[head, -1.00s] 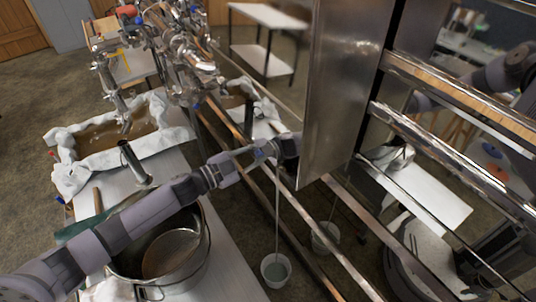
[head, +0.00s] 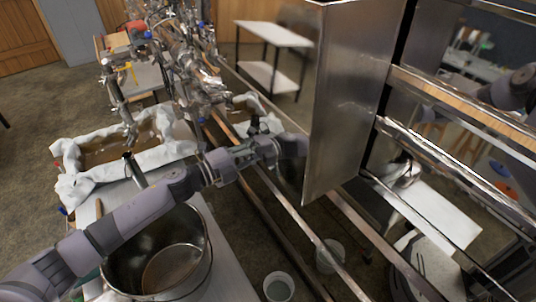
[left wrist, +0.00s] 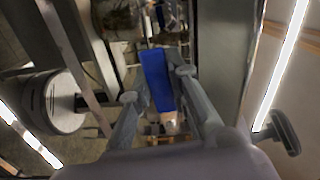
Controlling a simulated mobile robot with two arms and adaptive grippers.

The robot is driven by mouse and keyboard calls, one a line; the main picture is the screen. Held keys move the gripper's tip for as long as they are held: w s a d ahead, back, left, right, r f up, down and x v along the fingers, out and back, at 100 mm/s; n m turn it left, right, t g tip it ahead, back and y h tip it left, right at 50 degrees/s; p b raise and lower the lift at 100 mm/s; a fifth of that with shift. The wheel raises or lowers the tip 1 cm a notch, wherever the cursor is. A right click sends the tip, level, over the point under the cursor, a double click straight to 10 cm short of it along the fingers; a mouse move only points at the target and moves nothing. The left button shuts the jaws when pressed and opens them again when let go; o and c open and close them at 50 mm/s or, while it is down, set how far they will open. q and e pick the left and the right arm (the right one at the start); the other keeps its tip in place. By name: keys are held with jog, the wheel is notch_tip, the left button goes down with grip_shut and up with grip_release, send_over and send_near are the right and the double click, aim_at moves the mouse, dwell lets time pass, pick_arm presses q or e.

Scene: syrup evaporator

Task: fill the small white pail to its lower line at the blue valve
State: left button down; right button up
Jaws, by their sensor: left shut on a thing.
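The small white pail (head: 278,288) stands low beneath the evaporator's side, at the bottom of the head view, partly cut off by the frame edge. Greyish liquid shows inside it. Its lines are too small to make out. No stream falls into it. My left gripper (head: 264,150) is up beside the steel wall, above and behind the pail. In the left wrist view its two fingers (left wrist: 165,100) are shut on the blue valve's handle (left wrist: 157,78). The valve's spout is hidden by my arm in the head view. My right gripper is not in view.
The polished evaporator wall (head: 350,90) stands right of my gripper; a mirrored pail (head: 330,256) shows in shiny metal. A large steel pot (head: 205,262) stands on the left bench under my arm. A cloth-lined basin (head: 75,160) lies farther back. Metal rails run beside the bench.

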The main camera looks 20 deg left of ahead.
pick_arm(q)
jog(key=shift+w+a+r+m, duration=0.1)
jog(key=shift+w+r+m, duration=0.1)
jog(key=shift+r+m, duration=0.45)
jog(key=shift+r, duration=0.15)
jog(key=c, duration=1.8)
grip_release()
jog(key=o, duration=0.3)
jog(key=shift+f, duration=0.2)
jog(key=shift+s, duration=0.1)
jog(key=shift+r+v, duration=0.2)
jog(key=shift+v, duration=5.8)
